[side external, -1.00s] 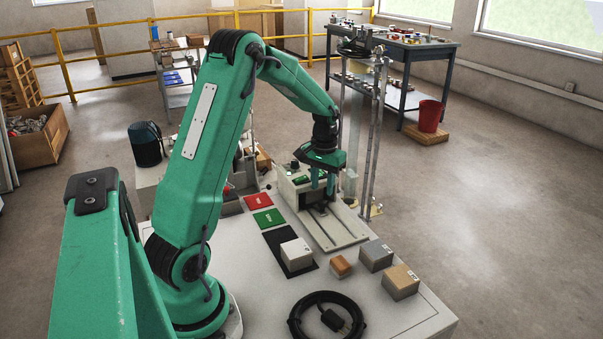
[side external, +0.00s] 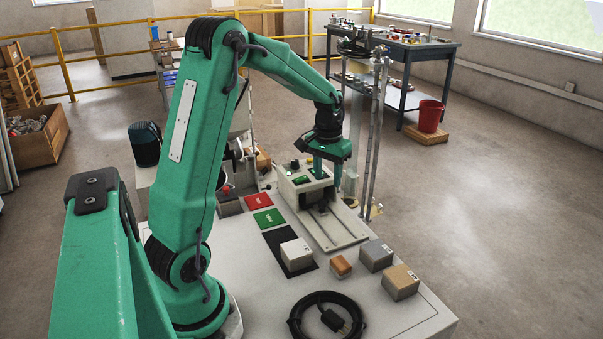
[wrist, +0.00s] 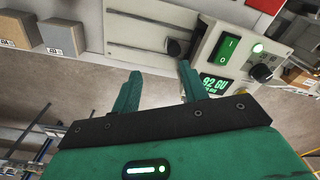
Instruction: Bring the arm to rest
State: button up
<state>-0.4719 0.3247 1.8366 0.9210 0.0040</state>
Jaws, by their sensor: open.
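My gripper (side external: 321,172) is above the tester (side external: 297,190), a light box with a rail plate in front of it. In the wrist view my gripper (wrist: 158,78) shows two green fingers spread apart with nothing between them. The tester (wrist: 228,62) shows a lit green display reading about 92 GU, a green switch, a glowing green lamp and a black knob. From the side, part of the tester is hidden behind my fingers.
A white block (side external: 296,253) sits on a black pad. A small orange block (side external: 340,266), a grey block (side external: 376,255) and a tan block (side external: 400,281) stand to its right. A red pad (side external: 256,202), a green pad (side external: 268,218) and a coiled black cable (side external: 326,317) lie on the bench.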

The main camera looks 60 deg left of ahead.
jog(key=s+d+r+m+t, duration=0.25)
jog(key=s+d+r, duration=0.45)
jog(key=d+r, duration=0.4)
jog(key=s+d+m+t, duration=0.2)
jog(key=s+d+m, duration=0.1)
jog(key=s+d, duration=0.6)
jog(key=shift+s+d, duration=0.15)
jog(key=shift+s, duration=0.55)
jog(key=shift+r+t, duration=0.1)
jog(key=shift+t, duration=0.15)
